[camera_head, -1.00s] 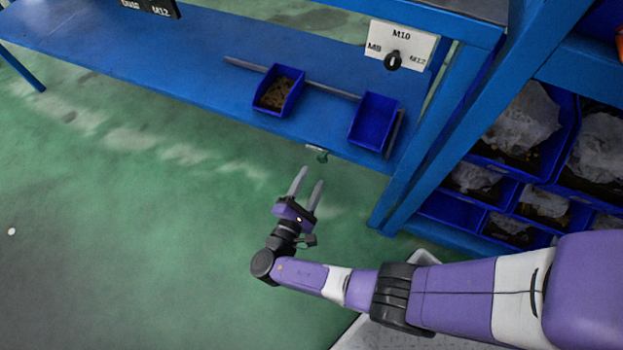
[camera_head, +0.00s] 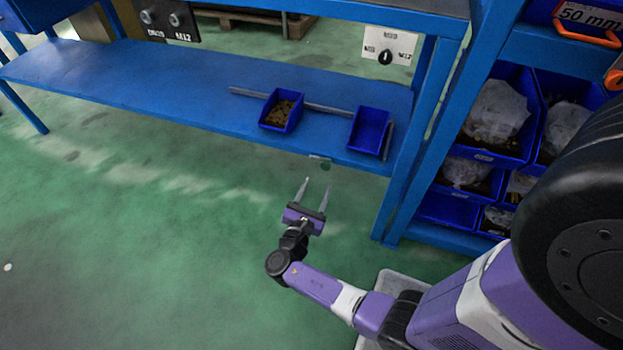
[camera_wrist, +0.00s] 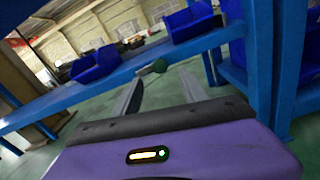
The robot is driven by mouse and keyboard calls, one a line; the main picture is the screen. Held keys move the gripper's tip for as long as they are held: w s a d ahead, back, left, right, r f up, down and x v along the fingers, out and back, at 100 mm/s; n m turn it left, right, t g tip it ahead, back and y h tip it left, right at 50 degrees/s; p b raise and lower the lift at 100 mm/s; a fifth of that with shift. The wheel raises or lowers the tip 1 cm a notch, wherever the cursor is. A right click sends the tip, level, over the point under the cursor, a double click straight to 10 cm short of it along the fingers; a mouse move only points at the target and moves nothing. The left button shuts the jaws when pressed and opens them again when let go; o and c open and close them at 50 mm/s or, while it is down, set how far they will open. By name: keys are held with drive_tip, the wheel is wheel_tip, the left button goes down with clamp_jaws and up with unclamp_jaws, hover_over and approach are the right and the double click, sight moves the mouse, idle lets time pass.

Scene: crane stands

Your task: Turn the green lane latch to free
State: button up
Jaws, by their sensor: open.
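The green latch is a small dark green knob (camera_head: 326,166) under the front edge of the low blue shelf, with a small pale label beside it. In the wrist view the round green knob (camera_wrist: 159,66) shows just beyond and between my fingertips. My gripper (camera_head: 316,184) is open and empty, its two grey fingers pointing at the shelf edge. In the wrist view my gripper (camera_wrist: 160,80) has its fingers apart, with the knob not between the pads as far as I can tell. The knob's turn position is too small to read.
A blue bin with brown parts (camera_head: 281,110) and an empty blue bin (camera_head: 369,131) stand on the blue shelf (camera_head: 180,95), by a grey rail. A white plate with a black selector (camera_head: 387,48) hangs above. A blue rack with bins (camera_head: 470,200) is right. Green floor is clear left.

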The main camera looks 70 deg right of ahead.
sight(325, 168)
drive_tip(key=d, duration=0.2)
drive_tip(key=d+b, duration=0.1)
drive_tip(key=d, duration=0.4)
drive_tip(key=shift+w+d+b, duration=0.1)
drive_tip(key=shift+w+b, duration=0.2)
